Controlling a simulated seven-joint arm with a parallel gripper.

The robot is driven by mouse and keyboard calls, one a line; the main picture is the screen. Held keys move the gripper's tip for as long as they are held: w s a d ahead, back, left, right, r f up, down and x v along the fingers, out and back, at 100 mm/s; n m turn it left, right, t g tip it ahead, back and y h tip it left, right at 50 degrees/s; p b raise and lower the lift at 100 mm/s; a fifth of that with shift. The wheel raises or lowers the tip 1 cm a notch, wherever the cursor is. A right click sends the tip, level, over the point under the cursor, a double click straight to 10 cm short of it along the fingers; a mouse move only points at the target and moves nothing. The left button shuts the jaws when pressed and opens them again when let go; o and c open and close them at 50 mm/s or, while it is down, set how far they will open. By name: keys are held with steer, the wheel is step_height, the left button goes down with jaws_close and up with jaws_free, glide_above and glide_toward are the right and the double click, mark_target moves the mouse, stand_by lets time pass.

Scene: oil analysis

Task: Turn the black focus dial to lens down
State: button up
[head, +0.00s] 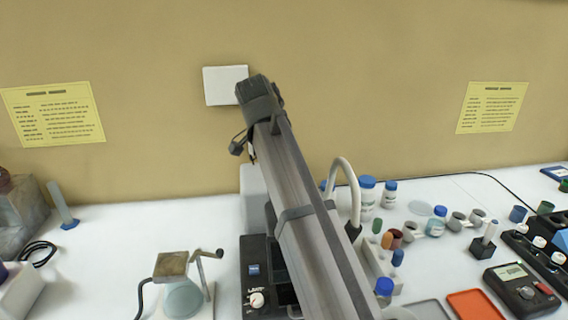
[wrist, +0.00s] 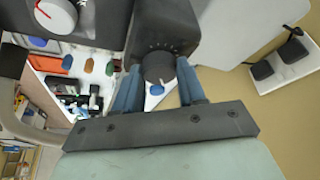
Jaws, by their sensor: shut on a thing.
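The black focus dial (wrist: 158,67) sticks out from a dark housing (wrist: 163,25) with small tick marks above it in the wrist view. My gripper (wrist: 160,72) has its two blue fingers on either side of the dial and is shut on it. The dial's angle is hard to read. In the head view my arm crosses the middle and hides the dial and my gripper. A black device base (head: 262,272) with a white knob (head: 256,299) shows at the arm's left; a white knob with a red mark (wrist: 56,14) shows in the wrist view.
A hand-cranked grinder (head: 172,264) stands left of the device. Blue-capped bottles (head: 367,190), a rack of colored vials (head: 380,262), an orange tray (head: 476,305) and a meter (head: 521,287) stand to the right. The table between grinder and the left wall items is mostly clear.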

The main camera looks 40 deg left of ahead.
steer(key=shift+m, duration=0.3)
steer(key=o, duration=1.1)
steer(key=shift+r, duration=0.1)
steer(key=v, duration=0.7)
steer(key=shift+s+a+r, duration=0.1)
